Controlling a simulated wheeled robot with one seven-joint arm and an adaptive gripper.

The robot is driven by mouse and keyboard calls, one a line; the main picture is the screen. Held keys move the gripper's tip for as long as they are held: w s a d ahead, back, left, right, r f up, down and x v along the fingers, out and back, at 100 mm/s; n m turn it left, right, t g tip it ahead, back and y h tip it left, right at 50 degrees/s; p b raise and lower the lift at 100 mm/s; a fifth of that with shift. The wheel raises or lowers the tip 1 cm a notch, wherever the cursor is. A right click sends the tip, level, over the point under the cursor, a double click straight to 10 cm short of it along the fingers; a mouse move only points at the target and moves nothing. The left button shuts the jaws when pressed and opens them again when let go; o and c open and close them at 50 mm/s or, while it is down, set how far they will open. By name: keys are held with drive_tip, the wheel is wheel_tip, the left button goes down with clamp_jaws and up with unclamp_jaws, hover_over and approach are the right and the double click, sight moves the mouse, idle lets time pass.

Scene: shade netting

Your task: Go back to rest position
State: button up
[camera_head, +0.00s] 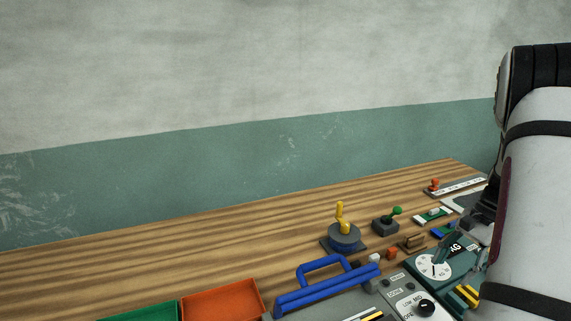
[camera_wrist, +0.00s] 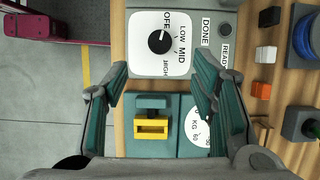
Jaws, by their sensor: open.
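My gripper (camera_wrist: 161,66) is open and empty in the wrist view, with its two teal fingers spread apart. Between and below them in the picture is a teal device with a yellow loop (camera_wrist: 151,126) and a white KG dial (camera_wrist: 197,128). A grey panel with a black knob (camera_wrist: 161,41) marked OFF, LOW, MID and HIGH lies just beyond the fingertips. In the head view, my arm stands at the right and hides part of the bench; the dial (camera_head: 433,267) and knob (camera_head: 425,307) show beside it.
The wooden bench (camera_head: 150,262) carries a green tray (camera_head: 140,313), an orange tray (camera_head: 222,301), a blue handle (camera_head: 325,285), a round grey-blue base with a yellow lever (camera_head: 341,217) and a green-knobbed joystick (camera_head: 394,213). The bench's back left is clear. A wall stands behind.

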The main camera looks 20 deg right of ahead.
drive_tip(key=w+a+r+n+t+h, duration=0.15)
drive_tip(key=a+r+n, duration=0.25)
drive_tip(key=a+r, duration=0.45)
drive_tip(key=w+a+r+n+h, duration=0.1)
drive_tip(key=w+a+r+n, duration=0.15)
drive_tip(key=a+r, duration=0.6)
drive_tip(key=s+a+r+n+t+h, duration=0.1)
drive_tip(key=s+a+r+n+t, duration=0.1)
drive_tip(key=s+a+n, duration=0.3)
drive_tip(key=s+a+r+n+t+h, duration=0.1)
drive_tip(key=s+a+r+n, duration=0.3)
drive_tip(key=a, duration=0.9)
drive_tip(key=s+n+t, duration=0.1)
drive_tip(key=s, duration=0.2)
drive_tip(key=shift+a+r, duration=0.15)
drive_tip(key=shift+r, duration=0.15)
drive_tip(key=shift+n+t, duration=0.25)
